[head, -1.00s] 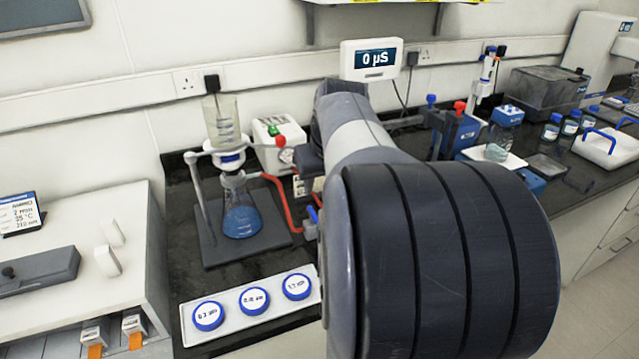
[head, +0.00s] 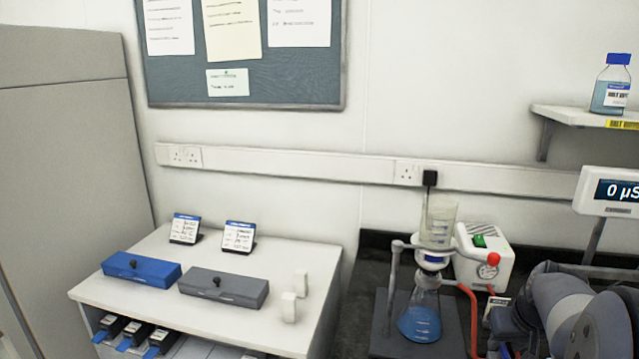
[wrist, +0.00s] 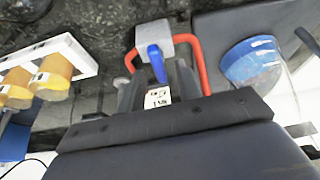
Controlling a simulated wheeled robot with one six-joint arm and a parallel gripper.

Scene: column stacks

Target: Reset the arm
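In the wrist view my gripper (wrist: 158,92) has its two dark fingers apart, with a gap between them. A blue lever (wrist: 157,63) on a grey block (wrist: 155,38) with red tubing (wrist: 199,62) lies just beyond the fingertips. A small white label (wrist: 158,98) shows between the fingers; I see nothing clearly clamped. In the head view my arm comes in at the lower right and my gripper is not clearly visible.
A flask of blue liquid (head: 419,322) under a filter funnel (head: 437,232) stands beside a white pump (head: 484,255). A white cabinet (head: 262,325) carries a blue box (head: 142,268) and a grey box (head: 223,288). The wrist view shows a white rack (wrist: 60,47) at left.

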